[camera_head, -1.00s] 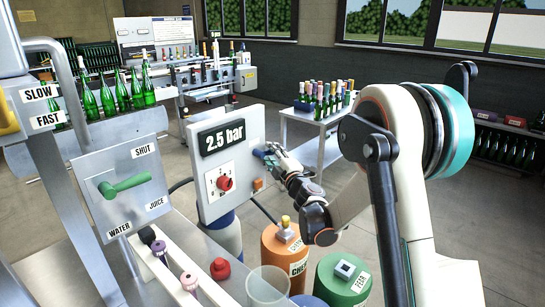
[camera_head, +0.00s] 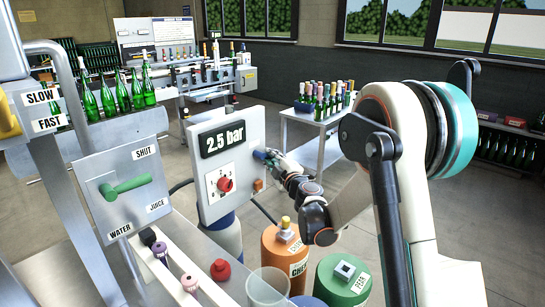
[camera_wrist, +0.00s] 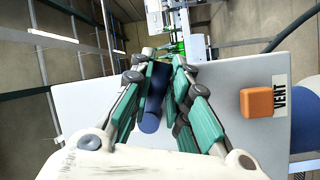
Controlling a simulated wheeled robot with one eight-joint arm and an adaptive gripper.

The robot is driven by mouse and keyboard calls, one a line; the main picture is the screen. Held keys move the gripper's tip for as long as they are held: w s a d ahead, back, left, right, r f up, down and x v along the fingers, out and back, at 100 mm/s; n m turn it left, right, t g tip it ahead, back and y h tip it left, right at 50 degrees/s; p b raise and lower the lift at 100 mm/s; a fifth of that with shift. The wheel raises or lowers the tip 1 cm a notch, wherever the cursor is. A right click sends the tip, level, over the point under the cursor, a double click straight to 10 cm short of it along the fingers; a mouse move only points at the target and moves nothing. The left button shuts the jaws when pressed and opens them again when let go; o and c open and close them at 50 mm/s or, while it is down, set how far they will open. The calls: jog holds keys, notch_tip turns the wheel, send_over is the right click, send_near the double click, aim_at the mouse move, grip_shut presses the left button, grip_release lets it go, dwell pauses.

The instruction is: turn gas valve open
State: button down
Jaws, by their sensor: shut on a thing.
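The grey panel (camera_head: 240,175) carries a 2.5 bar display. A blue handle (camera_head: 259,155), which looks like the gas valve, sticks out near the panel's right edge, above a small orange vent button (camera_head: 257,185). In the wrist view the blue handle (camera_wrist: 151,112) runs between the green-padded fingers. My gripper (camera_head: 270,158) is shut on this handle; in the wrist view its fingertips (camera_wrist: 163,62) close around the handle's far part. The handle's far end and any open or shut marking are hidden.
A red knob (camera_head: 225,184) sits on the panel left of the vent button (camera_wrist: 263,102). A lever box with a green handle (camera_head: 127,187) stands at left. An orange container (camera_head: 283,255) and a green container (camera_head: 340,283) stand below my arm.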

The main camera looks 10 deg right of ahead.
jog(key=m+g+p, duration=0.1)
jog(key=m, duration=0.2)
jog(key=s+a+f+m+g+p, duration=0.1)
jog(key=m+g, duration=0.1)
jog(key=a+f+m+g+y+p, duration=0.1)
jog(key=m, duration=0.2)
jog(key=shift+s+a+f+m+g, duration=0.2)
jog(key=shift+s+m+g, duration=0.1)
jog(key=shift+s, duration=0.1)
jog(key=shift+s+a+m+g+y+p, duration=0.35)
jog(key=shift+a+m+g+y, duration=0.15)
jog(key=shift+m, duration=0.5)
jog(key=c, duration=1.5)
grip_release()
